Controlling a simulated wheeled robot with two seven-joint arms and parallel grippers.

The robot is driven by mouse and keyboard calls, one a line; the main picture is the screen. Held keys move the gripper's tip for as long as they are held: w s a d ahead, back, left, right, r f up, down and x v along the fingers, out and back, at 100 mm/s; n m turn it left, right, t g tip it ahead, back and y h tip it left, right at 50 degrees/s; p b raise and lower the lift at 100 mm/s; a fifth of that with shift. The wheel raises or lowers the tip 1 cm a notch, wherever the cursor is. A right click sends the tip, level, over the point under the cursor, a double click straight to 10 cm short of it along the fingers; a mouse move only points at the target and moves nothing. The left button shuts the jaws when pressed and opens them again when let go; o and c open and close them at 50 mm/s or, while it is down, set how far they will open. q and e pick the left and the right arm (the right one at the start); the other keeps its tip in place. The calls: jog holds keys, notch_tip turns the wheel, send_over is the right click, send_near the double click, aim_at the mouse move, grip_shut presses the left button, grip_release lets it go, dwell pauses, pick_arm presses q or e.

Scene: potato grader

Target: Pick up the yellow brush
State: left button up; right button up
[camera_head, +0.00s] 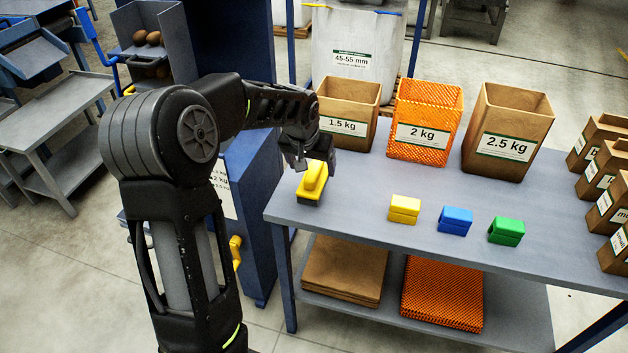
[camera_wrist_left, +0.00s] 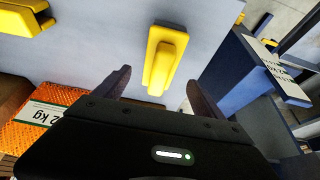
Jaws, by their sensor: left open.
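The yellow brush (camera_head: 313,181) has a yellow handle and a dark base, and sits near the left end of the grey table (camera_head: 364,224). My left gripper (camera_head: 310,160) is directly above and behind it, pointing down. In the left wrist view the brush (camera_wrist_left: 163,58) lies ahead of the gap between the two fingertips of the left gripper (camera_wrist_left: 155,80). The fingers are apart with nothing clearly between them. I cannot tell the exact height of the fingers over the handle. My right gripper is not in view.
Yellow (camera_head: 404,209), blue (camera_head: 456,220) and green (camera_head: 506,231) blocks stand to the right of the brush. Behind are a 1.5 kg bag (camera_head: 345,108), an orange 2 kg bag (camera_head: 425,120) and a 2.5 kg bag (camera_head: 507,130). A blue cabinet (camera_head: 254,200) adjoins the table's left end.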

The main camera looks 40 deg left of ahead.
aim_at(313, 170)
pick_arm(q)
jog(key=shift+f, duration=0.1)
jog(key=p+x, duration=0.1)
jog(key=x, duration=0.4)
jog(key=shift+f, duration=0.1)
jog(key=shift+c, duration=0.4)
jog(key=c, duration=1.5)
